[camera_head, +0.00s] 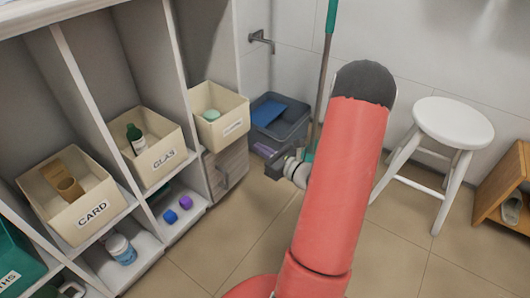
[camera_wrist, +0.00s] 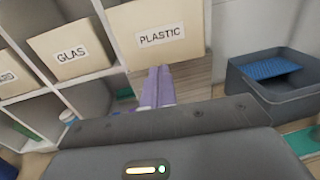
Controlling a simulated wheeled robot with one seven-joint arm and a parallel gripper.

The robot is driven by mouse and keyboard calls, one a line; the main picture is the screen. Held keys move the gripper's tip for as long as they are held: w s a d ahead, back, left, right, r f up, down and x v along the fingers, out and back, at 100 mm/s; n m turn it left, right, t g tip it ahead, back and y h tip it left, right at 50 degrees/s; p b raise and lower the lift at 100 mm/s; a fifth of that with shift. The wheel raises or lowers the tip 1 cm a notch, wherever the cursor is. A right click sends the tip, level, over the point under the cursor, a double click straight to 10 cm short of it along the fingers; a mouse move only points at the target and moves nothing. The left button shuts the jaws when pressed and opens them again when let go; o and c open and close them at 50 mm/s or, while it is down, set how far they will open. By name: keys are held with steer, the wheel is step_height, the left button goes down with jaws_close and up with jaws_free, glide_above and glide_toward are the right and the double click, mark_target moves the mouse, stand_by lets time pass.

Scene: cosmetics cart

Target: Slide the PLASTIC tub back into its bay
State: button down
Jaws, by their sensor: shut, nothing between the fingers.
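The PLASTIC tub (camera_head: 217,133) is a cream open-topped box in the right-hand bay of the shelf unit, with a pale green item (camera_head: 211,115) inside. Its front juts out past the shelf's edge. In the wrist view the front of the PLASTIC tub (camera_wrist: 160,52) fills the top middle, its label facing me. My gripper (camera_wrist: 159,68) is shut and empty, its lilac fingertips at the lower edge of the tub's front. I cannot tell whether they touch it. In the head view my gripper (camera_head: 262,150) is right of and below the tub, partly hidden by my arm.
The GLAS tub (camera_head: 165,160) with a dark green bottle and the CARD tub (camera_head: 92,212) stand in bays to the left. A grey bin (camera_head: 292,112) stands right of the shelf, near a mop handle (camera_head: 328,55). A white stool (camera_head: 455,122) stands farther right. Tiled floor between is clear.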

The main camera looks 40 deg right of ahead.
mark_target(232, 132)
steer(key=x, duration=0.9)
steer(key=shift+w+a+b, duration=0.15)
steer(key=shift+w+b, duration=0.2)
steer(key=x, duration=0.7)
steer(key=shift+w+b, duration=0.15)
steer(key=shift+b, duration=0.2)
